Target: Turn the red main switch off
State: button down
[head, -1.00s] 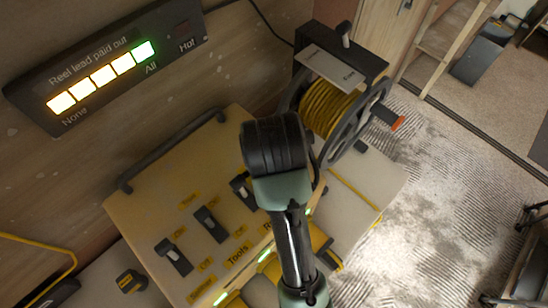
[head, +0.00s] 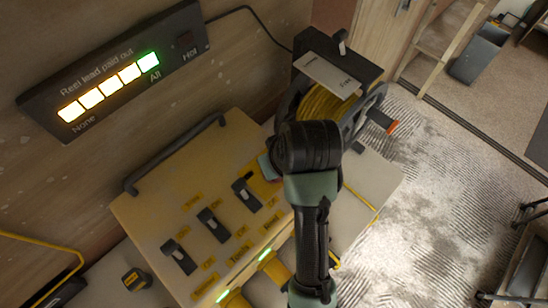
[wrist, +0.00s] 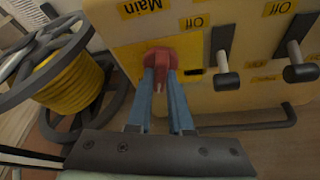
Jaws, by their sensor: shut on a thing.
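The red main switch (wrist: 174,56) sits on a yellow plate beneath the "Main" label (wrist: 143,7), which appears upside down in the wrist view. My gripper (wrist: 160,79) has its two blue fingers shut on the switch's red handle, one on each side. The handle's tip shows between the fingers. The switch is on the face of the pale distribution box (head: 150,215). In the head view my dark arm covers part of the box around the switch, and the grip is not clear there.
Black lever switches (wrist: 228,81) stand close beside the main switch. A bar handle (head: 175,155) runs along the box edge. A yellow cable reel (head: 325,105) is next to the box. The wall display (head: 110,70) "Reel lead paid out" is lit up to "All".

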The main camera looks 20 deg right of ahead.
jog(key=n+y+p, duration=0.1)
jog(key=n, duration=0.2)
jog(key=n+y+p, duration=0.1)
jog(key=n, duration=0.2)
jog(key=shift+d+r+g+y, duration=0.1)
jog(key=shift+g+y, duration=0.2)
jog(key=n+g+p, duration=0.1)
jog(key=n, duration=0.2)
jog(key=n+y, duration=0.1)
jog(key=n, duration=0.2)
jog(key=shift+w+d+n+g+y+p, duration=0.1)
jog(key=shift+w+n+g+y+p, duration=0.05)
jog(key=shift+n+g+y+p, duration=0.2)
jog(key=c, duration=0.8)
grip_release()
